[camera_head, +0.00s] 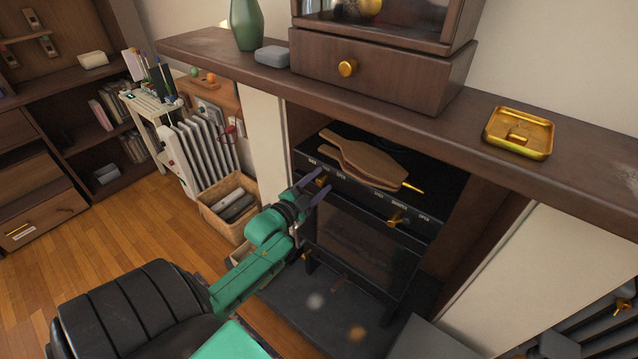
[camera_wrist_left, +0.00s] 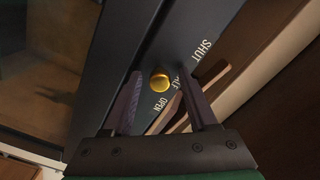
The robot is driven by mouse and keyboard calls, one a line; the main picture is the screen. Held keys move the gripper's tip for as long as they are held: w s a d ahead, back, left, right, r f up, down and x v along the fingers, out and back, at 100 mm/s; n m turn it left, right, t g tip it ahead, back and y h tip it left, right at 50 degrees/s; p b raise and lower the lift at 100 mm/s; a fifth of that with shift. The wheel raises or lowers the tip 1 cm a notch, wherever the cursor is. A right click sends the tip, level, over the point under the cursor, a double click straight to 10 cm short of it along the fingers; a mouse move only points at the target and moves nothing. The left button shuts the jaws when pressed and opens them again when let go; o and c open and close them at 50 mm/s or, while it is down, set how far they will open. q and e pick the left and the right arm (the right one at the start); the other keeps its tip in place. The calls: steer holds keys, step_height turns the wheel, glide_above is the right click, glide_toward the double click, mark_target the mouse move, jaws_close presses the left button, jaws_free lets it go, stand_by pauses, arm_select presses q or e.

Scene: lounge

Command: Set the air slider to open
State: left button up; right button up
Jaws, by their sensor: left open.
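The black stove (camera_head: 365,245) stands in the fireplace recess, with a front strip carrying lettering and two brass knobs. The left brass knob (camera_head: 322,181) is at the strip's left end; the right brass knob (camera_head: 397,221) is nearer its right end. Which one is the air slider I cannot read. My left gripper (camera_head: 326,188) is open at the left knob. In the left wrist view, a round brass knob (camera_wrist_left: 160,81) shows between the open fingers, with no clear contact. SHUT, HALF and OPEN are lettered beside it; the knob is near HALF and OPEN. My right gripper is not in view.
Wooden bellows (camera_head: 365,158) lie on the stove top above the strip. The mantel shelf (camera_head: 430,115) overhangs it, carrying a brass tray (camera_head: 519,133). A dark hearth lies below.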

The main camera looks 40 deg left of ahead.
arm_select(q)
jaws_close()
stand_by(1.4)
